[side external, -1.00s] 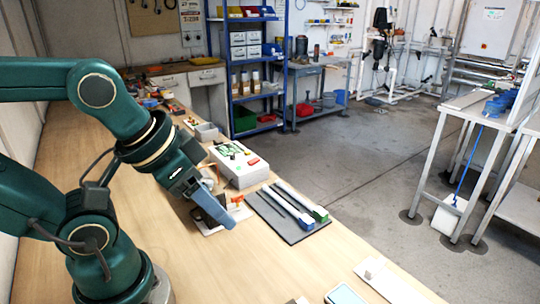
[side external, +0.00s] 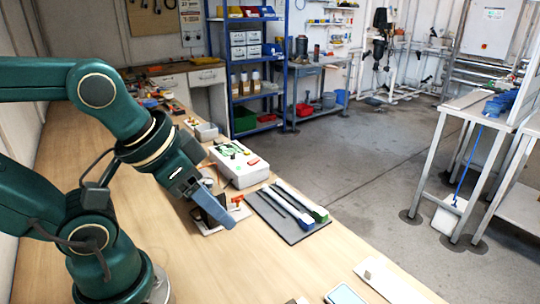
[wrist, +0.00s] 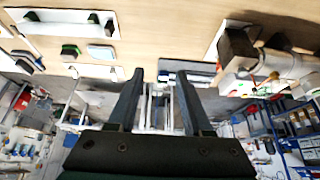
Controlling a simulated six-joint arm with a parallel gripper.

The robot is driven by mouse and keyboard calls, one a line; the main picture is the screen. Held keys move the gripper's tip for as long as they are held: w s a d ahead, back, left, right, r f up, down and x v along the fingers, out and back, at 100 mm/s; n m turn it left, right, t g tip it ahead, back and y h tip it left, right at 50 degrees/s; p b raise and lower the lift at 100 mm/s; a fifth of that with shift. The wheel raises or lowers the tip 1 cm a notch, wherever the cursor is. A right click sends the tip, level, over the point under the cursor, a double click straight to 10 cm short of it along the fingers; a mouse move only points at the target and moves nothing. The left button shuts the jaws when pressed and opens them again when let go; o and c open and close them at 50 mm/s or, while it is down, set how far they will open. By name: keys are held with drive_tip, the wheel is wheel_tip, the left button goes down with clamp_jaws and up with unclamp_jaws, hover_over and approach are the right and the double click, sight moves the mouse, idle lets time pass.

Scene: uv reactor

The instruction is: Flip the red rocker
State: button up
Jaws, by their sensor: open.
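A white box (side external: 239,163) stands on the bench with a green patch and a small red part (side external: 253,162) on top; I cannot tell whether this is the red rocker. A small orange-red part (side external: 238,198) shows on a pale plate (side external: 209,232) right beside my gripper. My gripper (side external: 224,219) is low over this plate, partly hiding it. In the wrist view my gripper (wrist: 158,74) has its two fingers apart with nothing between them. A small red spot (wrist: 273,76) shows at the right there, beside a dark brown block (wrist: 236,46).
A dark mat (side external: 287,230) with white bars, one blue-ended and one green-ended, lies right of my gripper. A pale-screened device (side external: 344,295) lies at the bench's front. The wooden bench (side external: 150,215) is clear between my arm and the plate.

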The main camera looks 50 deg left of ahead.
drive_tip(key=shift+c, duration=0.3)
drive_tip(key=c, duration=0.5)
drive_tip(key=shift+s+m, duration=0.1)
drive_tip(key=shift+m, duration=0.2)
clamp_jaws()
drive_tip(key=w+a+r+m, duration=0.3)
drive_tip(key=w+a+r, duration=0.3)
drive_tip(key=w+r, duration=0.65)
drive_tip(key=w+a+f+n, duration=0.1)
drive_tip(key=a+f, duration=0.3)
drive_tip(key=a, duration=0.6)
drive_tip(key=w+a+f+n+g, duration=0.1)
drive_tip(key=w+a+f, duration=0.3)
drive_tip(key=a, duration=0.5)
drive_tip(key=shift+w+a+f+n, duration=0.3)
drive_tip(key=shift+w+a+n, duration=0.1)
drive_tip(key=shift+n, duration=0.4)
